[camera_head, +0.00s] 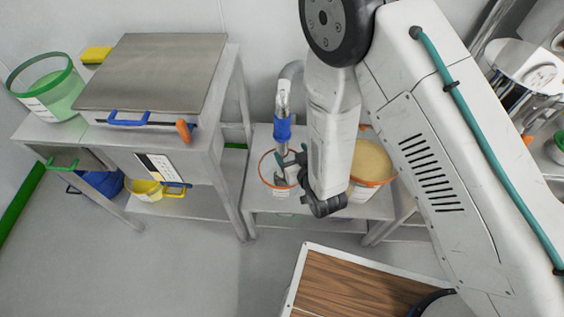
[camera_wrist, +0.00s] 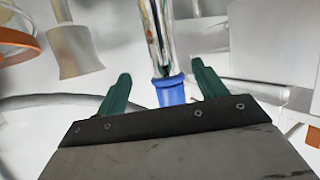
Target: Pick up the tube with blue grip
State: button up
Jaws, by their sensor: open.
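The tube with blue grip is a shiny metal tube with a blue band (camera_head: 282,129), upright above the low table beside the tall steel bench. In the wrist view its blue grip (camera_wrist: 170,91) lies between the two green fingers, with the metal tube running up beyond it. My gripper (camera_head: 291,160) is at the tube, just below the blue band in the head view. In the wrist view my gripper (camera_wrist: 158,84) is open, with gaps between the fingers and the blue grip. The tube's lower end is partly hidden by my gripper.
A clear tub with an orange rim (camera_head: 266,166) stands below the tube. Another orange-rimmed tub (camera_head: 372,160) holding tan powder stands right, partly behind my arm. The steel bench (camera_head: 226,142) is left, carrying a lidded box with a blue handle (camera_head: 128,117). A wood-topped surface (camera_head: 345,286) is in front.

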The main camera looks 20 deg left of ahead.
aim_at(285, 131)
jog(key=r+t+y, duration=0.2)
jog(key=r, duration=0.1)
jog(key=a+r, duration=0.1)
jog(key=r, duration=0.1)
jog(key=shift+w+a+r+t+y, duration=0.1)
jog(key=shift+w+r+t+y, duration=0.2)
jog(key=shift+t+y, duration=0.1)
jog(key=shift+w+a+r, duration=0.1)
jog(key=shift+w+a, duration=0.1)
jog(key=shift+w, duration=0.05)
jog(key=x, duration=0.7)
grip_shut()
